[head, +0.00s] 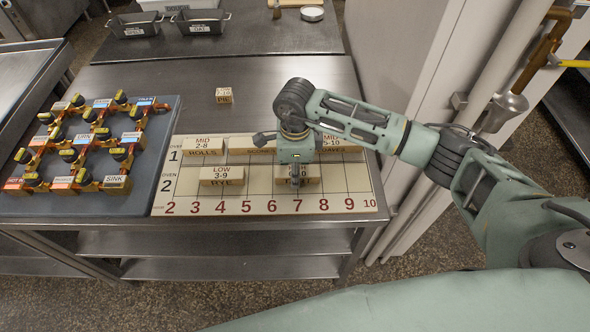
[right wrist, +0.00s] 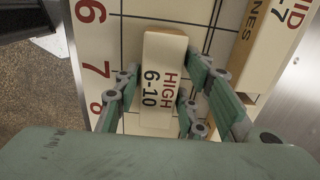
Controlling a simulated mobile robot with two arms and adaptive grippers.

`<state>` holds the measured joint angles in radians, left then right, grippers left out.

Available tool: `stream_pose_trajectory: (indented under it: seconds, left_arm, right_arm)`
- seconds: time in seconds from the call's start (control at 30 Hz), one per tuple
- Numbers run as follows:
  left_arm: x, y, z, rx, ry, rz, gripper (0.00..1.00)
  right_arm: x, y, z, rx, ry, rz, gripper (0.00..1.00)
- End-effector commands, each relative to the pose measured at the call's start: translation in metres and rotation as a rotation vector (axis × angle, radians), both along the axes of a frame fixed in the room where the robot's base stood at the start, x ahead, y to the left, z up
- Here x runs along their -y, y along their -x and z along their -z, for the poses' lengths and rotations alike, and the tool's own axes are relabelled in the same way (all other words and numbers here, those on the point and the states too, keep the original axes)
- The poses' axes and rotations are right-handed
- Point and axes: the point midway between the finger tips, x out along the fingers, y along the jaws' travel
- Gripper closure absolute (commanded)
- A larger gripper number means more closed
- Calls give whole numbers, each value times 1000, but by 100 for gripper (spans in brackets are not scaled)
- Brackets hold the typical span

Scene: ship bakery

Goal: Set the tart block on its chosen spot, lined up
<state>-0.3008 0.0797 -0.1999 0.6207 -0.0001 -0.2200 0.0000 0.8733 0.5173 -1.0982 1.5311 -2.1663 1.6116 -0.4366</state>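A pale wooden block (right wrist: 162,85) marked HIGH 6-10 lies between the fingers of my right gripper (right wrist: 160,92) in the right wrist view. A narrow strip shows between the left finger and the block, so the fingers look open around it. In the head view this block (head: 310,181) is partly hidden by my right gripper (head: 296,185), and I cannot read its name. It appears to lie low over the numbered board (head: 335,204), around columns 6 to 7; I cannot tell if it touches. My left gripper is not in view.
The board holds a ROLLS block (head: 205,148), a RYE block (head: 222,177), and a SCONES block (head: 250,147) partly behind my arm. A small loose block (head: 223,97) stands behind the board. A blue panel with valves (head: 85,150) lies left. Black tins (head: 200,24) are at the back.

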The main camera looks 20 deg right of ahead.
Motion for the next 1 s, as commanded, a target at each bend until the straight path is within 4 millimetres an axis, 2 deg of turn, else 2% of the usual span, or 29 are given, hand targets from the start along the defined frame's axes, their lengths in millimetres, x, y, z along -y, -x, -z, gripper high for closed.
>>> stream_pose_trajectory:
  seconds: [0.1,0.37,0.5,0.53,1.0]
  left_arm:
    - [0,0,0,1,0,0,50]
    - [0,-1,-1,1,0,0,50]
    - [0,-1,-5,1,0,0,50]
    - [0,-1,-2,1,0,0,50]
    - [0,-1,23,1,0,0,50]
  right_arm:
    - [0,0,0,0,0,0,51]
    - [0,0,0,0,0,0,51]
    - [0,0,-6,0,0,0,51]
    - [0,-1,-9,2,0,0,51]
    - [0,-1,-101,3,0,1,51]
